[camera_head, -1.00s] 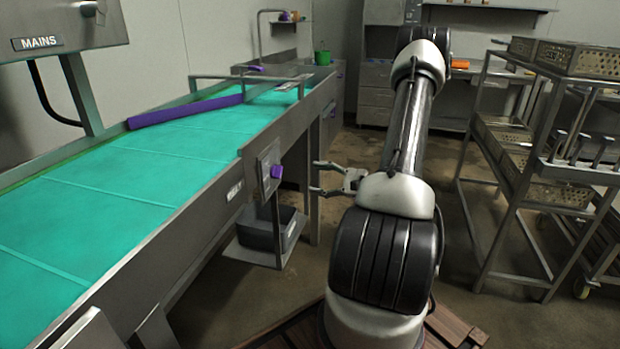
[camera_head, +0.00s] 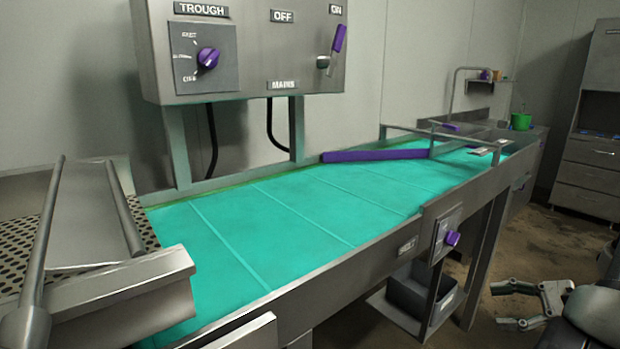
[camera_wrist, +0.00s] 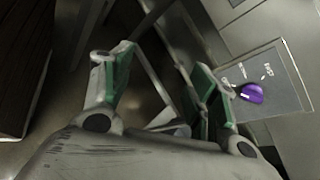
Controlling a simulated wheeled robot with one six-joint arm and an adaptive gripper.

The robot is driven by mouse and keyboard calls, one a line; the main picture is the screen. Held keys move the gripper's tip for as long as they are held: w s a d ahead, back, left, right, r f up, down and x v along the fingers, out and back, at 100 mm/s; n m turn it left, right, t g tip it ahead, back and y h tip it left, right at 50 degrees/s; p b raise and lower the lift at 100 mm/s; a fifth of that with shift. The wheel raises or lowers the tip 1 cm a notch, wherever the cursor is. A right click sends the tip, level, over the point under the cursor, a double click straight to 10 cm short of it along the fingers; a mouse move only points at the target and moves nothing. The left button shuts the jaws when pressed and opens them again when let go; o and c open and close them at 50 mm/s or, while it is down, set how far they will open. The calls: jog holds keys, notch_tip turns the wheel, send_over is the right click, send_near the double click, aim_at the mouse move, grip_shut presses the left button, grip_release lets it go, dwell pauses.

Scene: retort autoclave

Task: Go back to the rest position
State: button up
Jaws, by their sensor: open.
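My gripper (camera_head: 517,304) shows at the lower right of the head view, with its two fingers apart and nothing between them. It is in free air to the right of the conveyor's front side, apart from the small panel with a purple knob (camera_head: 452,238). In the wrist view my gripper (camera_wrist: 160,75) is also open and empty, with green pads on the fingers. The purple knob (camera_wrist: 251,93) shows there on its grey panel, to the right of the fingers. Most of my arm is outside the head view.
The conveyor with its teal belt (camera_head: 290,225) runs across the middle. A control box (camera_head: 260,50) with a purple knob and a lever stands behind it. A dark bin (camera_head: 410,290) sits on a shelf under the panel. Drawers (camera_head: 590,178) stand at the back right, with bare floor before them.

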jog(key=s+a+r+n+g+h, duration=0.2)
jog(key=s+r+n+g+h, duration=0.6)
jog(key=r, duration=0.3)
jog(key=s+a+r+n+t+h, duration=0.2)
jog(key=a+r+n+t+h, duration=0.2)
jog(key=r+n, duration=0.5)
notch_tip(320, 180, up, 5)
jog(key=shift+a+f+t, duration=0.1)
jog(key=shift+a+t, duration=1.05)
jog(key=shift+t, duration=0.05)
